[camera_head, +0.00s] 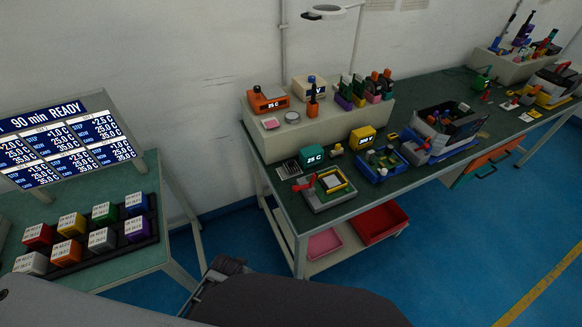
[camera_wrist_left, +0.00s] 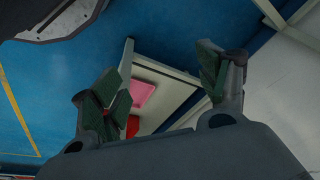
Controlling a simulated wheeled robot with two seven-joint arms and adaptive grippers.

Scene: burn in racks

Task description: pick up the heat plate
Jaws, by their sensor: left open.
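An orange unit (camera_head: 268,100) with a "25 C" display stands on the raised cream shelf of the long bench, with a round pale disc (camera_head: 292,116) beside it. A green unit (camera_head: 311,156) also reads "25 C" on the bench below. I cannot tell for sure which of these is the heat plate. A grey fixture (camera_head: 325,188) with a red lever is at the bench's near corner. My left gripper (camera_wrist_left: 160,75) is open and empty in the left wrist view, its green-padded fingers apart, pointing toward the floor and bench legs. My right gripper is not in view.
A left table (camera_head: 118,276) holds several coloured labelled blocks and a display board (camera_head: 65,145). Red bin (camera_head: 378,222) and pink bin (camera_head: 324,243) sit under the bench. A lamp (camera_head: 327,10) overhangs the shelf. Blue floor (camera_head: 450,250) is clear in front.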

